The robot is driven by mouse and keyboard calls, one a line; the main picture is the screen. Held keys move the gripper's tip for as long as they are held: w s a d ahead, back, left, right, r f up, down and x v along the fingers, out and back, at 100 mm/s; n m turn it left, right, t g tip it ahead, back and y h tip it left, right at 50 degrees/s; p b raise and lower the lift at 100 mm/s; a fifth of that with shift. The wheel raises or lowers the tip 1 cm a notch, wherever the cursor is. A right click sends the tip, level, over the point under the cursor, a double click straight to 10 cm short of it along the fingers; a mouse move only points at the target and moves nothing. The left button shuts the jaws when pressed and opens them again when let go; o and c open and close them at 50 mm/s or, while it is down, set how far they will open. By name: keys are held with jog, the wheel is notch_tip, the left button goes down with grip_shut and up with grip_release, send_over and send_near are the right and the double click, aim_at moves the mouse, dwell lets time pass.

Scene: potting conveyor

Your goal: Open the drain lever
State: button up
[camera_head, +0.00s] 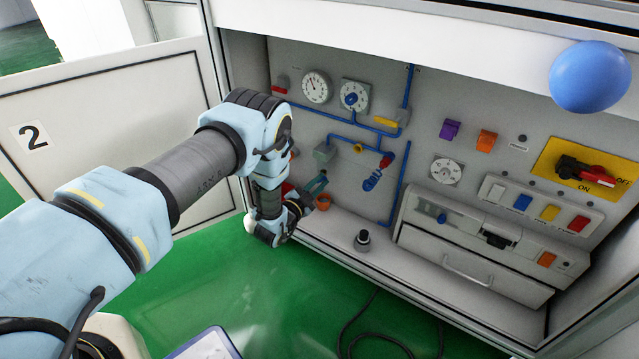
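A panel with blue pipes carries several small levers and no readable drain label, so I cannot tell which is the drain lever. A red lever (279,89) is at the upper left of the panel. A yellow lever (385,122) lies on the upper right pipe. A red handle (386,161) sits at the lower right pipe, above a blue ribbed part (372,181). My gripper (317,188) is low at the panel's left, near an orange ring-shaped part (323,202). My arm hides the panel behind it. The fingers are small, and their opening is unclear.
A gauge (316,87) and a dial (354,97) are above. A black knob (362,241) stands on the ledge. A drawer unit (470,262) and a yellow-backed switch (590,172) are at right. A blue ball (590,77) is in front. An open door (110,125) stands left.

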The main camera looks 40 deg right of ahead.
grip_shut()
jog(key=shift+w+n, duration=0.1)
jog(key=shift+n, duration=0.2)
jog(key=shift+w+a+r+n, duration=0.15)
jog(key=shift+w+n, duration=0.2)
jog(key=shift+n, duration=1.05)
jog(key=shift+w+a+r+n, duration=0.1)
jog(key=shift+w+n, duration=0.2)
jog(key=shift+n, duration=1.1)
jog(key=shift+w+a+r+n, duration=0.15)
jog(key=shift+w+n, duration=0.2)
jog(key=shift+n, duration=1.05)
jog(key=o, duration=0.6)
grip_release()
jog(key=shift+d, duration=0.1)
jog(key=shift+c, duration=0.2)
